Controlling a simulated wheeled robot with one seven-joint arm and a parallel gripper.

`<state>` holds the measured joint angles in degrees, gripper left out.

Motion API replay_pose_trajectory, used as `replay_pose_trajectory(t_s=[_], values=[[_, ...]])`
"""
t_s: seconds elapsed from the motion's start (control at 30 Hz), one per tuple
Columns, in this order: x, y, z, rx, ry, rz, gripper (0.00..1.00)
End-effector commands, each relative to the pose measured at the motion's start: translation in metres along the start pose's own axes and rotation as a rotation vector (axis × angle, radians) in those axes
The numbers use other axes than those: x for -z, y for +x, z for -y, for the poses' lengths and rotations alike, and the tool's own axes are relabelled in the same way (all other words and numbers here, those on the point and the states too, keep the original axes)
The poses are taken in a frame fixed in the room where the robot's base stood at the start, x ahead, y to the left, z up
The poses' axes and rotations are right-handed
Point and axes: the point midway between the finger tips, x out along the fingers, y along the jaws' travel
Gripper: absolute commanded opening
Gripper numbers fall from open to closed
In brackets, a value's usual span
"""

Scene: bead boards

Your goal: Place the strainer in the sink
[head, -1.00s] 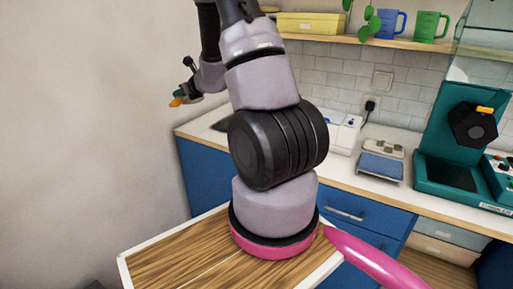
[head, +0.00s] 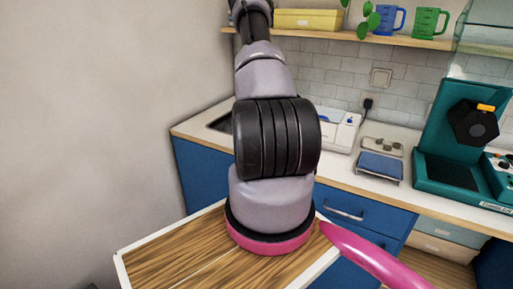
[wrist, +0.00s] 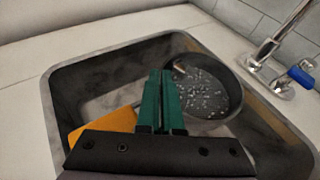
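The strainer (wrist: 222,92), a dark round bowl speckled with pale dots, lies in the right part of the grey sink (wrist: 85,75) in the wrist view. My gripper (wrist: 161,78) has two green fingers side by side, with nothing visible between them. They point down over the sink, and their tips overlap the strainer's left rim in the picture; I cannot tell if they touch it. In the head view the sink's dark edge (head: 220,124) shows at the counter's left end. My arm hides the rest of it and the gripper.
A metal tap (wrist: 272,45) with a blue handle stands at the sink's right. An orange piece (wrist: 105,123) shows left of my fingers; I cannot tell what it belongs to. A blue scale (head: 380,166) and a teal machine (head: 445,140) stand farther right on the counter.

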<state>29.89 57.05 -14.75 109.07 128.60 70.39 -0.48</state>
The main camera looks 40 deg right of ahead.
Motion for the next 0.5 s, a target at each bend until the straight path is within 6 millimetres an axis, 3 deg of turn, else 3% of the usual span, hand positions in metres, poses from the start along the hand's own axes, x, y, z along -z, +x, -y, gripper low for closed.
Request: replay_pose_trajectory(t_s=[0.3, 0.5], values=[[0.050, 0.020, 0.004, 0.005, 0.003, -0.003, 0.00], [0.063, 0.026, 0.004, 0.006, 0.002, 0.001, 0.00]])
